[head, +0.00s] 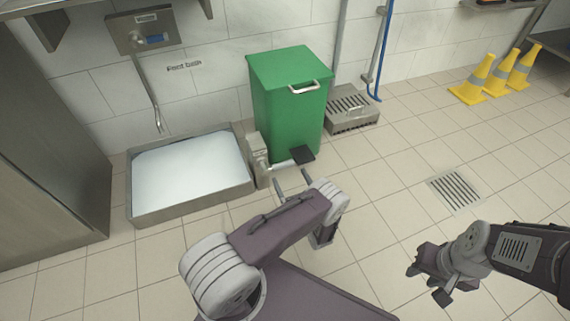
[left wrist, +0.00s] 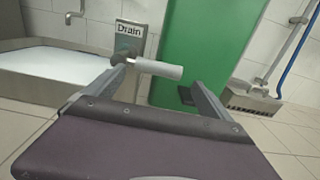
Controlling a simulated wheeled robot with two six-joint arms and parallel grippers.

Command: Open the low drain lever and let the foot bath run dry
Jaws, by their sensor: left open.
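The foot bath (head: 192,208) is a steel basin full of pale water (head: 190,166); its edge also shows in the left wrist view (left wrist: 50,88). Beside it stands the drain post, whose "Drain" plate (left wrist: 129,40) is readable. A light-grey lever handle (left wrist: 158,68) sticks out sideways from the post, roughly level; it also shows in the head view (head: 281,165). My left gripper (head: 291,183) is open, its fingers pointing at the lever. In the left wrist view the handle appears between the fingertips (left wrist: 155,75); contact cannot be told. My right gripper (head: 428,284) is open and empty, over the floor.
A green bin (head: 285,105) with a black pedal (head: 302,154) stands close behind and right of the lever. A tap panel (head: 145,30) hangs above the bath. A steel step-like box (head: 351,112), floor grate (head: 456,191) and yellow cones (head: 474,82) lie rightward. The tiled floor between is clear.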

